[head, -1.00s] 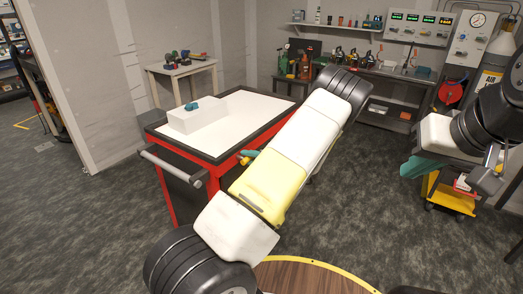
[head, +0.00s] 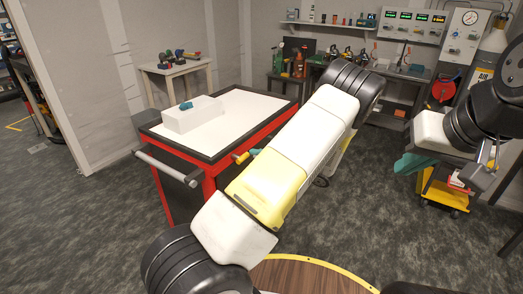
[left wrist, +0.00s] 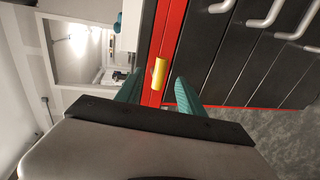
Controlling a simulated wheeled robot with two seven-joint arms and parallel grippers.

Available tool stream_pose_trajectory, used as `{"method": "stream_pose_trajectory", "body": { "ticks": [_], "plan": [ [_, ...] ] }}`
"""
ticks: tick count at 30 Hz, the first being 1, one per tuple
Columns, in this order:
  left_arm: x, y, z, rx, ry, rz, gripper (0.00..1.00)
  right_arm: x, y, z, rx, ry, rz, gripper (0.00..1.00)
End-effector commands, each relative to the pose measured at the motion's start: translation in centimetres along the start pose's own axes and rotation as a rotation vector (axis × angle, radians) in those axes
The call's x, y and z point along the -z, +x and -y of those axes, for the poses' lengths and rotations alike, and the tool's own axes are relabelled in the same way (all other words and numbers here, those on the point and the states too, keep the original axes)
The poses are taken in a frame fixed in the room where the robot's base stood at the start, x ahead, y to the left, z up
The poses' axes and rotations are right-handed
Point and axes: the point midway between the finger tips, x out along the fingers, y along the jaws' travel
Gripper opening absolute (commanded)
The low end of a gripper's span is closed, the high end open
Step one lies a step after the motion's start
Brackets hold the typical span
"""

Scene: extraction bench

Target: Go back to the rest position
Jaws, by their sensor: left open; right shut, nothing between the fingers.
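My left gripper (left wrist: 159,88) is open in the left wrist view, with its two teal fingers apart and nothing held. A yellow piece (left wrist: 158,73) on the red edge of the cart shows just beyond and between the fingertips. My right gripper (head: 410,164) is shut and empty at the right, above the floor.
The red cart (head: 208,170) with a white top carries a white box (head: 193,115) with a teal item on it. A round wooden top (head: 310,275) is at the bottom. A yellow trolley (head: 443,192) stands at the right. Grey floor lies open between.

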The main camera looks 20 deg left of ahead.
Motion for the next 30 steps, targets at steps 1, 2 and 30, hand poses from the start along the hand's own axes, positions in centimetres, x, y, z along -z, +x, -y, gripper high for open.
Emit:
{"method": "stream_pose_trajectory", "body": {
  "ticks": [1, 2, 30],
  "plan": [
    [0.0, -0.5, 0.0, 0.001, 0.0, 0.0, 0.46, 0.0, 0.0, 0.0, 0.0, 0.0, 0.0, 0.0],
    [0.0, -0.8, 0.0, 0.001, 0.0, 0.0, 0.46, 0.0, 0.0, 0.0, 0.0, 0.0, 0.0, 0.0],
    [10.9, -4.0, -8.0, 0.425, -1.098, -0.571, 0.46, 0.0, 0.0, 0.0, 0.0, 0.0, 0.0, 0.0]
  ]
}}
